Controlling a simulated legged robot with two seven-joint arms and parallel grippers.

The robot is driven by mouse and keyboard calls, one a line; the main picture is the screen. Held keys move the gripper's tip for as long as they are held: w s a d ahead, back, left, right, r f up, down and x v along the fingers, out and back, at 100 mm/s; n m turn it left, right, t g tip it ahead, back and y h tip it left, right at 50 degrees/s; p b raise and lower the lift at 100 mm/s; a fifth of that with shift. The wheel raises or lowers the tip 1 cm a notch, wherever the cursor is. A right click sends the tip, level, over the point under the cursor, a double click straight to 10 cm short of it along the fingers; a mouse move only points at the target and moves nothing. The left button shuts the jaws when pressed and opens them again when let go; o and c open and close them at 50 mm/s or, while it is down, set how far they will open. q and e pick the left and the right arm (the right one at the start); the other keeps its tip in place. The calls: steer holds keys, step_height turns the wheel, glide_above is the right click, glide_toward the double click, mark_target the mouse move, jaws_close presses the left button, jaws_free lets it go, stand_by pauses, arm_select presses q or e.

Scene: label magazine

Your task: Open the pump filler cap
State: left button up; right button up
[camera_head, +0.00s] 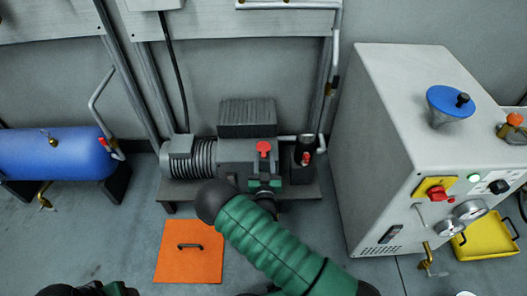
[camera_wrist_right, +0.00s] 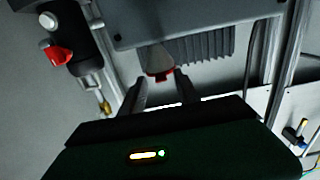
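The pump (camera_head: 235,155) sits on a low stand at the wall, with a ribbed motor at its left. A red cap (camera_head: 264,148) stands upright on the pump's top, the likely filler cap. My right gripper (camera_head: 264,184) is just in front of the cap, partly hidden by my green arm. In the right wrist view, my right gripper (camera_wrist_right: 160,88) has its two fingers apart. The red-edged cap (camera_wrist_right: 160,74) shows beyond and between the fingertips; I cannot tell whether they touch it. My left gripper is not clearly visible; only dark and green arm parts show at the bottom left.
An orange floor plate (camera_head: 188,262) with a handle lies in front of the pump. A blue tank (camera_head: 55,153) is at the left. A grey cabinet (camera_head: 385,130) with knobs and gauges stands at the right, beside a yellow tray (camera_head: 485,240). A red-handled valve (camera_wrist_right: 58,54) shows in the wrist view.

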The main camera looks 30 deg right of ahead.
steer(key=shift+a+r, duration=0.2)
steer(key=shift+c, duration=0.5)
steer(key=shift+d+f, duration=0.1)
steer(key=shift+d, duration=0.05)
jaws_close()
steer(key=shift+s, duration=0.1)
stand_by(0.5)
